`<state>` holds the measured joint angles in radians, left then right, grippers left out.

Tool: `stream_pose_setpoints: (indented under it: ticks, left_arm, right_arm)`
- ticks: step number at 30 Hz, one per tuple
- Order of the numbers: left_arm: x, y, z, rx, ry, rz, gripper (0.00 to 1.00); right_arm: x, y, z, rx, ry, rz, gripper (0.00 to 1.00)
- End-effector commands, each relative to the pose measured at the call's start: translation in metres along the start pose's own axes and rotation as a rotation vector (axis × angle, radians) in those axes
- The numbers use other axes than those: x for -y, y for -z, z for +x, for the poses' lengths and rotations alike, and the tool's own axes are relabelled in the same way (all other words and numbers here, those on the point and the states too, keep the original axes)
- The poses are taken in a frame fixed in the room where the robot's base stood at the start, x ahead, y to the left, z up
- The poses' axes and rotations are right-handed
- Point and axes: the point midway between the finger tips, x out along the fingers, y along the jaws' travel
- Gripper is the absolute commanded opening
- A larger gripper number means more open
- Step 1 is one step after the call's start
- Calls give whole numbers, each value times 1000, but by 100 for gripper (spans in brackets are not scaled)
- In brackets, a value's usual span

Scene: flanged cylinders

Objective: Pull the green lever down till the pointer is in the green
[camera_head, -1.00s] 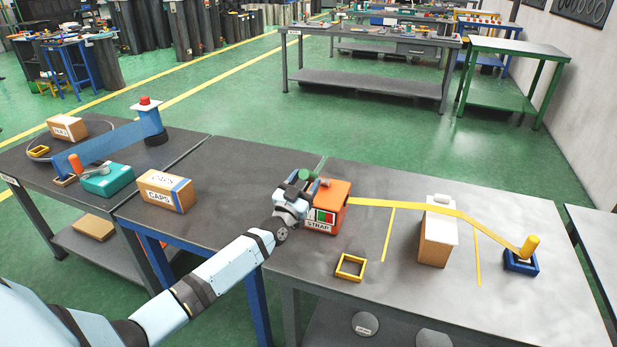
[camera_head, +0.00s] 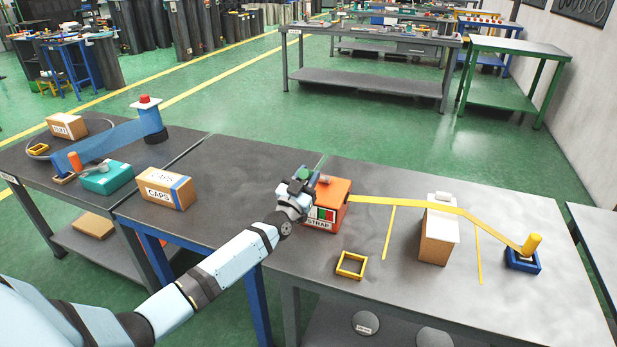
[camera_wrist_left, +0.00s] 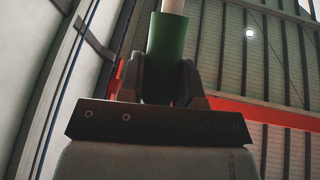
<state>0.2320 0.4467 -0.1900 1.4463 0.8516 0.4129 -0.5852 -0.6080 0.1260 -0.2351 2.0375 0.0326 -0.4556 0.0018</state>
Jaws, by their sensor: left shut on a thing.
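The orange strap box (camera_head: 335,200) stands near the left end of the right-hand table. Its front carries a label reading STRAP and a gauge (camera_head: 322,214) with red and green fields; the pointer is too small to make out. My left gripper (camera_head: 303,180) is at the box's left top side, shut on the green lever handle (camera_head: 304,173). In the left wrist view the green handle (camera_wrist_left: 166,50) stands between the two fingers, with a pale rod above it. The gripper and wrist hide the lever's lower part. My right gripper is not in view.
A yellow strap (camera_head: 390,202) runs from the box over a carton (camera_head: 436,240) to a blue block with a yellow post (camera_head: 530,246). A yellow square frame (camera_head: 351,265) lies in front. A CAPS carton (camera_head: 167,188) and a teal box (camera_head: 108,178) stand left.

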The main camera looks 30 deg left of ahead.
Motion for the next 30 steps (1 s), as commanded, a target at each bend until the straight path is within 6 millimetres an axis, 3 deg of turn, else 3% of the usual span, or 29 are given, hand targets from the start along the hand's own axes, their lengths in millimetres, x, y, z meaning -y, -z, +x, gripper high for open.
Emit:
stream_pose_setpoints:
  ticks: [1, 5, 17, 18, 21, 30]
  left_arm:
    - [-2, -9, -6, -21, 4, 4, 0]
    - [-3, -12, -13, -66, 7, 12, 0]
    - [-3, -9, -15, -93, 8, 16, 0]
    - [-3, -9, -15, -92, 8, 16, 34]
    - [-3, -9, -15, -92, 8, 16, 57]
    - [-4, -9, -16, -92, 8, 16, 57]
  right_arm:
    - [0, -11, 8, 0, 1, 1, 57]
    - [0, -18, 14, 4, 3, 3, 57]
    - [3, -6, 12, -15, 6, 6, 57]
    - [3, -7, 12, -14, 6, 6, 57]
    - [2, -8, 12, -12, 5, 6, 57]
    - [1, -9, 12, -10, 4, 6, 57]
